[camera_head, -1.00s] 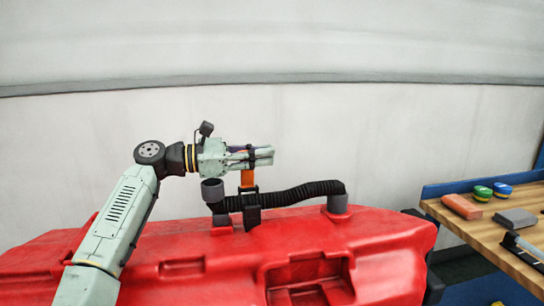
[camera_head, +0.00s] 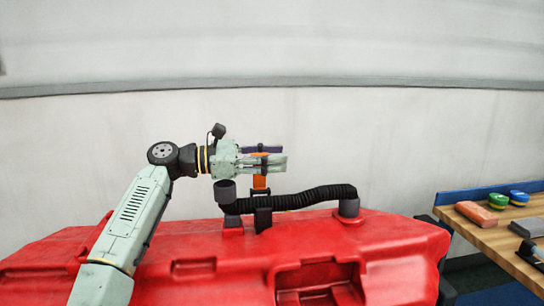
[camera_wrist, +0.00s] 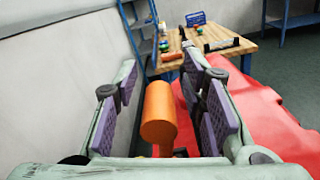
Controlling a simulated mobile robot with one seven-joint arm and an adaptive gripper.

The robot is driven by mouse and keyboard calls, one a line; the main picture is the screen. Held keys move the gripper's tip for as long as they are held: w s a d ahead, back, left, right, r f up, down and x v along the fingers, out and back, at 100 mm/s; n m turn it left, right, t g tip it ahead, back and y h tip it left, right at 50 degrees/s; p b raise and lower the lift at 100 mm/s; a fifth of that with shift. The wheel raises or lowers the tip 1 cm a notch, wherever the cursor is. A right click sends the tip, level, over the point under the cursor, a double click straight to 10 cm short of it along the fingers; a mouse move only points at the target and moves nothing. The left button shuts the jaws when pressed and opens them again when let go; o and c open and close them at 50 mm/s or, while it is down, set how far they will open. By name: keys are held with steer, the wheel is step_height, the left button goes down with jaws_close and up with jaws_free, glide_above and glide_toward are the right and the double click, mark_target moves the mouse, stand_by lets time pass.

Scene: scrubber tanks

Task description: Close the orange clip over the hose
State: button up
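The orange clip (camera_head: 260,182) stands upright on its dark holder (camera_head: 263,219), at the left part of the black corrugated hose (camera_head: 300,198). Its raised end is above the hose, so the clip is not over it. My gripper (camera_head: 268,161) is level above the hose, pointing right, with its fingers around the clip's upper end. In the wrist view, my gripper (camera_wrist: 170,98) is open, with purple pads on both sides of the rounded orange clip (camera_wrist: 158,113). Gaps show between clip and pads. The hose is hidden in the wrist view.
The red tank (camera_head: 230,262) lies beneath the hose, with grey ports (camera_head: 348,207) at the hose ends. A wooden bench (camera_head: 500,238) at right carries an orange block (camera_head: 477,213), round green and blue items and dark tools. A pale wall (camera_head: 400,140) stands behind.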

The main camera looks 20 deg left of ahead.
steer(key=v, duration=1.2)
